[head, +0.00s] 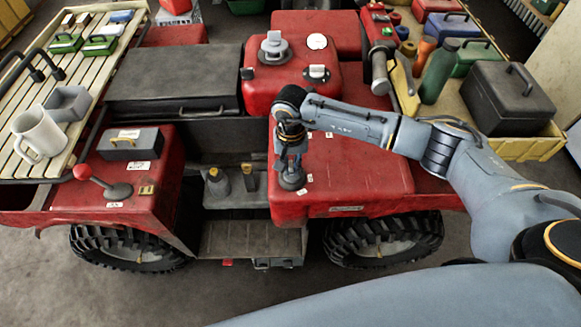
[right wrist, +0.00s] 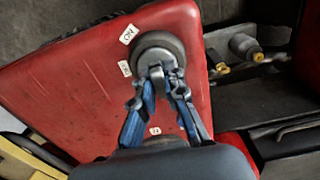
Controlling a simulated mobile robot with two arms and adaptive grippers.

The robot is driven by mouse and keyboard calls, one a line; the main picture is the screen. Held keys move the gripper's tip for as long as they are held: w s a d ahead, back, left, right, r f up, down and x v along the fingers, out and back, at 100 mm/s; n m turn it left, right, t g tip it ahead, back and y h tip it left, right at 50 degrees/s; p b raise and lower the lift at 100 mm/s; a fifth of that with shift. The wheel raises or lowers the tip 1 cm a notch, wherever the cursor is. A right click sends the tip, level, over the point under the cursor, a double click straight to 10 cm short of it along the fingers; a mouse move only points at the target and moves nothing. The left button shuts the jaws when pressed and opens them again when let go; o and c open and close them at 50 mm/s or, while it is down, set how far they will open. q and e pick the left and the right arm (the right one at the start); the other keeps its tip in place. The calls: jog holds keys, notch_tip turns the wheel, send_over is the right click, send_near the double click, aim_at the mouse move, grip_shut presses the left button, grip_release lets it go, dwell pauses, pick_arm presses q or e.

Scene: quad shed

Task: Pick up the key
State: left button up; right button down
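A round dark grey switch (right wrist: 158,48) sits on the red body panel, with small white labels around it; it also shows in the head view (head: 291,181). A small grey piece (right wrist: 158,78) stands up from it, which may be the key; I cannot make out its shape. My right gripper (right wrist: 162,78) is over the switch, its fingertips close together around this piece. Whether they touch it is hidden. In the head view, my right gripper (head: 290,163) points down at the switch. My left gripper is not in view.
The switch is on the quad's red right-hand panel (head: 350,165). A red-knobbed lever (head: 100,182) and a grey box (head: 131,144) are on the left panel. A slatted rack (head: 85,75) holds a white mug (head: 38,135). A yellow tray (head: 525,150) at right holds boxes and a green bottle (head: 439,72).

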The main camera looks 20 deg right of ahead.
jog(key=shift+a+r, duration=0.15)
jog(key=shift+w+r+b, duration=0.1)
jog(key=shift+r+b, duration=0.35)
jog(key=shift+b, duration=0.1)
jog(key=shift+s+a+r+b, duration=0.15)
jog(key=shift+r+b, duration=0.25)
jog(key=shift+r, duration=0.25)
jog(key=shift+s+a+r+b, duration=0.1)
jog(key=shift+r+b, duration=0.25)
jog(key=shift+r, duration=0.25)
jog(key=s+a+r+b, duration=0.4)
jog(key=s+r, duration=0.5)
jog(key=s, duration=0.3)
jog(key=shift+s+a+r+b, duration=0.25)
jog(key=shift+a+b, duration=0.15)
jog(key=shift+a, duration=0.2)
jog(key=shift+d+f, duration=0.1)
